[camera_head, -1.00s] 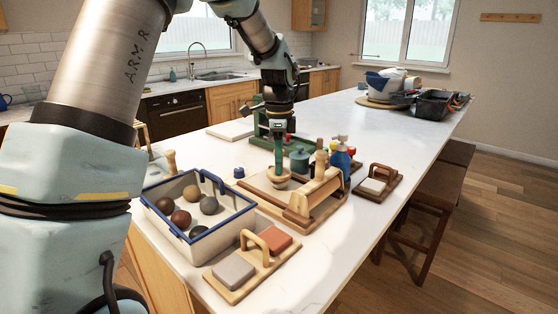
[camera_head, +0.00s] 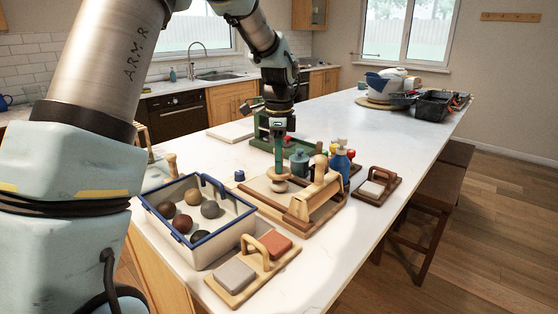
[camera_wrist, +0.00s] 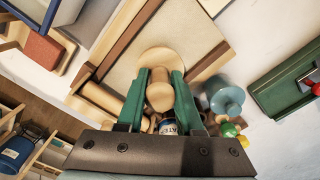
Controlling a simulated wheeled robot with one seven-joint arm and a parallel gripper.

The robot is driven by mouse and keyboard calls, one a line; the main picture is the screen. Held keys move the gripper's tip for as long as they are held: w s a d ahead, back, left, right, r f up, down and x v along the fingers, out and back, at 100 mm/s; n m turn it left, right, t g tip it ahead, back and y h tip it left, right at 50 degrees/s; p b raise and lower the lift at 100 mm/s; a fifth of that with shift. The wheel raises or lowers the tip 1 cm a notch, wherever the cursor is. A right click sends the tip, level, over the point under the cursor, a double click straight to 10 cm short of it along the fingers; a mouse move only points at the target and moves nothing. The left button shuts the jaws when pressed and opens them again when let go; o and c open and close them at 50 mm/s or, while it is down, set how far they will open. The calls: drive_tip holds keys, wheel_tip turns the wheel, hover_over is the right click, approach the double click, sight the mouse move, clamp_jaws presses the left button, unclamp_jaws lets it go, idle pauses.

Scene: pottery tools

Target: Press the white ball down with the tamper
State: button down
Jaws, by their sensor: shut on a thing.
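My gripper (camera_head: 279,172) is shut on the wooden tamper (camera_head: 279,186), holding it upright by its handle. In the wrist view the tamper's round handle (camera_wrist: 160,92) sits between the green fingertips, with its wide disc (camera_wrist: 162,61) beyond them. The disc is over the pale work board (camera_head: 256,186); I cannot tell whether it touches what lies under it. The white ball does not show in either view and may be hidden under the disc.
A wooden roller frame (camera_head: 318,200) stands close on the right. A blue-rimmed box (camera_head: 222,240) with several dark balls is at front left. A teal jar (camera_head: 299,163) and a blue bottle (camera_head: 340,163) stand behind. A handled block holder (camera_head: 238,290) lies in front.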

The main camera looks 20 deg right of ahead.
wheel_tip(320, 180, up, 5)
drive_tip(key=p, duration=0.4)
drive_tip(key=shift+r, duration=0.1)
idle(0.7)
